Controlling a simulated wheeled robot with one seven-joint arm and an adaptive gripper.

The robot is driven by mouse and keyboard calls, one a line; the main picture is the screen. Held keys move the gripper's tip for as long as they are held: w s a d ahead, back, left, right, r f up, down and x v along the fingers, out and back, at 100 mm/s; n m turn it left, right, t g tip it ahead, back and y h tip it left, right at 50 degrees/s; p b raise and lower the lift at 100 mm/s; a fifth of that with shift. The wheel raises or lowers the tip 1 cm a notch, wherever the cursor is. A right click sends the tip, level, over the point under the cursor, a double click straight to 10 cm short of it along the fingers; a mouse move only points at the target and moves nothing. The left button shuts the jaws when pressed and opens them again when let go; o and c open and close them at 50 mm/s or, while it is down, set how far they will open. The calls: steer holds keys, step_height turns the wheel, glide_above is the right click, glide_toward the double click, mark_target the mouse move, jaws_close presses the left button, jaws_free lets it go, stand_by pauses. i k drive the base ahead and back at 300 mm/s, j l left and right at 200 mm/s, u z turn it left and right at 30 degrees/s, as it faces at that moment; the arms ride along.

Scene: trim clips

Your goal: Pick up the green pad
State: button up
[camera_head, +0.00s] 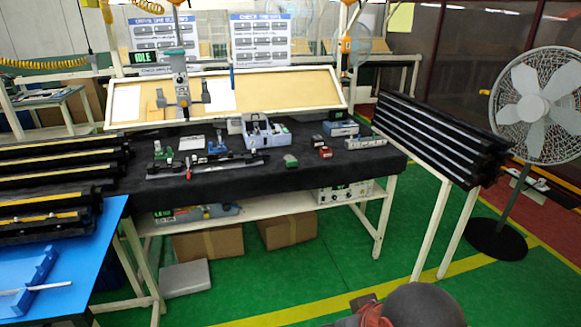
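A small green block-like pad (290,160) lies on the black-covered workbench (330,172), near its front edge and right of the middle. A second green item (162,153), which looks like a small clamp or fixture, stands at the left of the bench. Nothing touches the green pad.
A black profile rack (440,137) and a fan (540,105) stand right. Green floor in front is open.

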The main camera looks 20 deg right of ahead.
mark_target(290, 165)
steer(key=i+u, duration=0.1)
steer(key=i, duration=0.45)
steer(key=i+u, duration=0.1)
steer(key=i, duration=0.45)
steer(key=i+l+u, duration=0.15)
steer(key=i, duration=0.4)
steer(key=i+l+u, duration=0.1)
steer(key=i, duration=0.4)
